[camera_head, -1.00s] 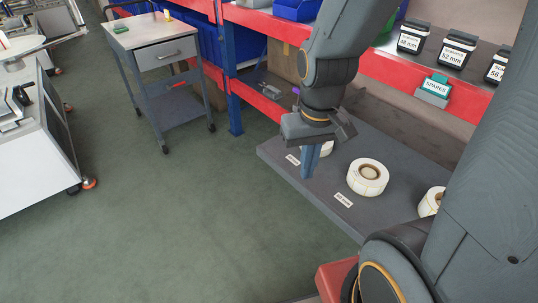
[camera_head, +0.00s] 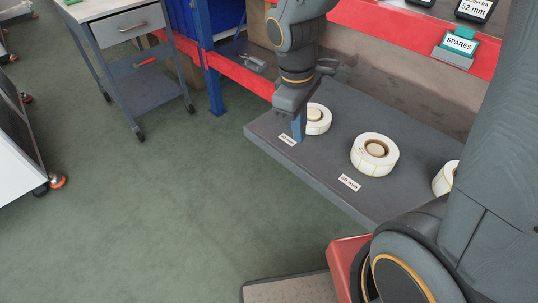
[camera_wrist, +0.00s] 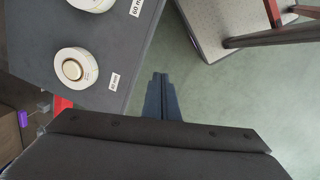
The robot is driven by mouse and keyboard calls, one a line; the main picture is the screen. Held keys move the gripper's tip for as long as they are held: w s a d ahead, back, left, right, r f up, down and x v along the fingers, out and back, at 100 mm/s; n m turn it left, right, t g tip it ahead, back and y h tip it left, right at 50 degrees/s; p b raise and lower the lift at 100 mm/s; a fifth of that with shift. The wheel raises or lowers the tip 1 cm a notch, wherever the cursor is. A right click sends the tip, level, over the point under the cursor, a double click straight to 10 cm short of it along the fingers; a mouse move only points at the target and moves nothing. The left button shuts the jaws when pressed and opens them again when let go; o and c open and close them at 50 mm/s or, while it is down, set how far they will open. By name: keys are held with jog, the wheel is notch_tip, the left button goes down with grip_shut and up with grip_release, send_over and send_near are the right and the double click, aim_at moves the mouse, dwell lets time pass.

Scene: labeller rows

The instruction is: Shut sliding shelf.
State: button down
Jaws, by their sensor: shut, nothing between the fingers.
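The sliding shelf (camera_head: 330,165) is a dark grey board pulled out from the red rack. It also shows at upper left in the wrist view (camera_wrist: 35,45). White label rolls lie on it, one at its middle (camera_head: 375,155), one at its left end (camera_head: 319,118) and one at right, partly hidden by my arm. My gripper (camera_head: 298,138) is shut and empty, pointing down at the shelf's left part, by the left size label. In the wrist view its fingers (camera_wrist: 161,95) appear just outside the shelf's front edge, over the floor. I cannot tell whether they touch the edge.
A grey trolley with a drawer (camera_head: 130,60) stands at left, and a white cabinet on castors (camera_head: 15,150) at the left edge. A blue rack post (camera_head: 212,80) stands beyond the shelf's left end. The floor before the shelf is clear.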

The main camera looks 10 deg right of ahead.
jog(key=w+a+f+n+h+b, duration=0.1)
jog(key=w+a+f+n+b, duration=0.45)
jog(key=f+n, duration=0.25)
jog(key=n+t+h+b, duration=0.1)
jog(key=n+t+b, duration=0.1)
jog(key=n+b, duration=0.65)
send_near(268, 147)
notch_tip(268, 147, down, 6)
jog(key=s+d+m+b, duration=0.1)
jog(key=s, duration=0.1)
jog(key=shift+w+d+r, duration=0.15)
jog(key=shift+w+d, duration=0.2)
jog(key=shift+d, duration=0.35)
